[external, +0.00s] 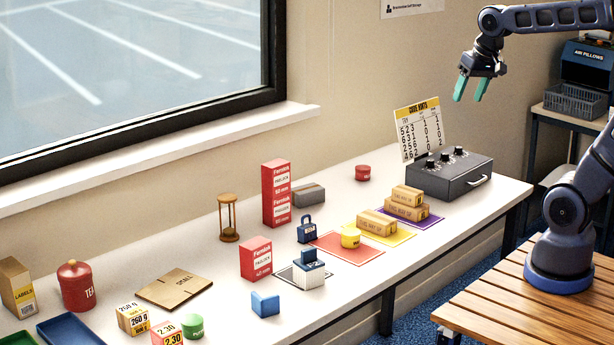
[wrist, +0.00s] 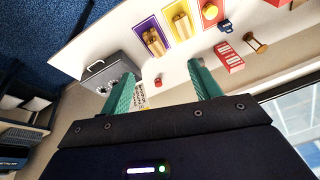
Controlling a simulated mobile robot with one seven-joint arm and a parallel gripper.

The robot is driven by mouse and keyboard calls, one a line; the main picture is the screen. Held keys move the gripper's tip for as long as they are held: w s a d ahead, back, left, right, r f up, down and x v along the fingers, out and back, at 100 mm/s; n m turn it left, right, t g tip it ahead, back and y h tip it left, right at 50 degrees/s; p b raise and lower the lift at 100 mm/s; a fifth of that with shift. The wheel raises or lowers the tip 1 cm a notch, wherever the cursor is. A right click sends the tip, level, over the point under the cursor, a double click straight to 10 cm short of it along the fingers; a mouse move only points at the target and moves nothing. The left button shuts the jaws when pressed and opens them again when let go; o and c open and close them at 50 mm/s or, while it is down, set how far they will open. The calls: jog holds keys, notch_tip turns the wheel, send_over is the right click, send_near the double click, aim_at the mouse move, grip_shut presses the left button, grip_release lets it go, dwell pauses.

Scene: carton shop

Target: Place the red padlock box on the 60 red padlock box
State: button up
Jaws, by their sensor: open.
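A tall red padlock box stack (external: 276,194) stands upright near the wall side of the table. It has two white label panels, and looks like one red box on another; the small size print is hard to read. A shorter red padlock box (external: 256,259) marked 40 mm stands nearer the front, apart from it. A red box with white labels also shows in the wrist view (wrist: 229,57), probably the tall stack. My gripper (external: 470,92) is open and empty, high above the far right end of the table. Its green fingers flank free space in the wrist view (wrist: 155,78).
An hourglass (external: 228,218), a grey box (external: 309,195) and a blue padlock (external: 306,230) stand close to the stack. Coloured mats with cartons (external: 378,222) lie to the right. A dark case (external: 450,176) and code board (external: 418,128) stand below my gripper.

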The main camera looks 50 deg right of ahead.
jog(key=s+d+f+n, duration=0.1)
jog(key=s+f+n, duration=0.2)
jog(key=s, duration=0.5)
jog(key=shift+s+d+f+t, duration=0.3)
jog(key=shift+f+t, duration=0.1)
jog(key=shift+f, duration=0.25)
dwell(0.4)
